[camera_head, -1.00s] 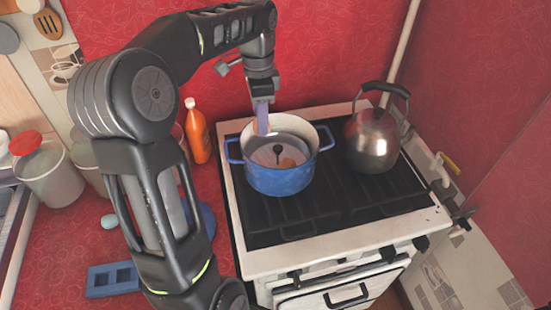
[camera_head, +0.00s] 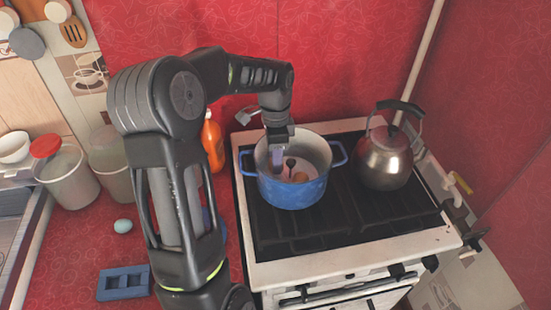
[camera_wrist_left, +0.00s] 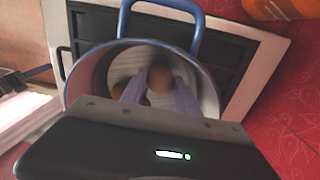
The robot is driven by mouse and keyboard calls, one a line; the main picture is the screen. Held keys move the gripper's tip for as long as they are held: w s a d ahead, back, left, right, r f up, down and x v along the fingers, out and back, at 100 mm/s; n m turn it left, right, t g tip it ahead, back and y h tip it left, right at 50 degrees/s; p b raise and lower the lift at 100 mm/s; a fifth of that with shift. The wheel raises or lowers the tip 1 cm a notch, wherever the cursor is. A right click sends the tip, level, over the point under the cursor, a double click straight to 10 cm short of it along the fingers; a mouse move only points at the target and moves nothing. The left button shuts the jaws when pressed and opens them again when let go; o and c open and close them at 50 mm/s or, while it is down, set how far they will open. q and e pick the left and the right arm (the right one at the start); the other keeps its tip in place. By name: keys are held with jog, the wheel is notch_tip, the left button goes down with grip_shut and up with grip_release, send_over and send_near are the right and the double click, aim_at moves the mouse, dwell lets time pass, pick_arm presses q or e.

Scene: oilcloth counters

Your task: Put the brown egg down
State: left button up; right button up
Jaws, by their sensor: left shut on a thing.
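The brown egg (camera_wrist_left: 160,80) shows between the two lavender fingers of my left gripper (camera_wrist_left: 160,92) in the left wrist view. In the head view, my left gripper (camera_head: 278,166) reaches down inside the blue pot (camera_head: 292,194) near its left side, and the fingers hide the held egg. The gripper is shut on the egg. A second brown rounded thing (camera_head: 300,177) lies in the pot to the right of the fingers, beside a dark knobbed thing (camera_head: 291,162). Whether the held egg touches the pot's bottom cannot be told. My right gripper is not in view.
The pot stands on the stove (camera_head: 346,258), left of a steel kettle (camera_head: 386,160). An orange bottle (camera_head: 213,143) stands left of the stove. A pale blue egg (camera_head: 123,225) and a blue holder (camera_head: 123,283) lie on the red counter (camera_head: 75,250).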

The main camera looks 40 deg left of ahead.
pick_arm(q)
jog(key=shift+f, duration=0.35)
jog(key=shift+f, duration=0.15)
jog(key=o, duration=0.8)
notch_tip(320, 180, up, 12)
jog(key=shift+w+a, duration=0.2)
dwell(0.8)
